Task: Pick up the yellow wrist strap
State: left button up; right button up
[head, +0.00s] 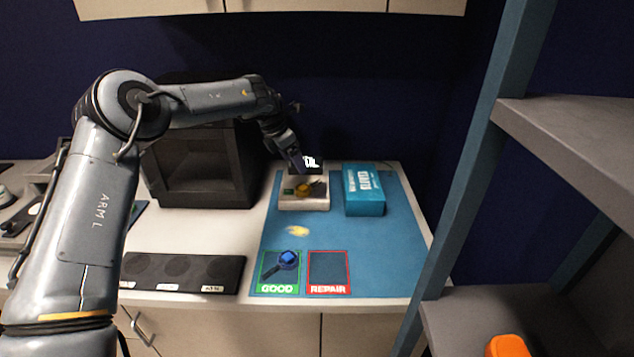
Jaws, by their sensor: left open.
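My left gripper (300,165) is open, above and just behind the yellow item in the picture. The gripper is small and dark here, and I cannot tell whether it touches anything. A pale yellow blurred patch (298,231) shows on the mat in front of the device; I cannot tell what it is. My right gripper is not in view.
The red REPAIR square (329,271) is empty. A blue box (364,190) stands right of the device. A dark open-fronted box (199,170) stands left. A blue post (465,170) and grey shelves (574,135) are at right.

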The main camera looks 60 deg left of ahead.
pick_arm(q)
send_near(304, 187)
jog(key=x, duration=0.2)
jog(key=shift+w+a+f+b, duration=0.15)
jog(key=shift+w+f+b, duration=0.05)
jog(key=shift+f+b, duration=0.2)
jog(key=shift+w+f, duration=0.1)
jog(key=shift+w, duration=0.2)
jog(key=shift+f, duration=0.2)
jog(key=f, duration=0.1)
jog(key=f+b, duration=0.1)
jog(key=f, duration=0.2)
jog(key=shift+w+d+b, duration=0.25)
jog(key=shift+w+b, duration=0.05)
jog(key=shift+w, duration=0.05)
jog(key=shift+w+f, duration=0.25)
jog(key=shift+f, duration=0.1)
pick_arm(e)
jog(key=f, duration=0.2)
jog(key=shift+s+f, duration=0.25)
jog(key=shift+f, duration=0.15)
pick_arm(q)
jog(key=c, duration=1.2)
jog(key=shift+r, duration=0.15)
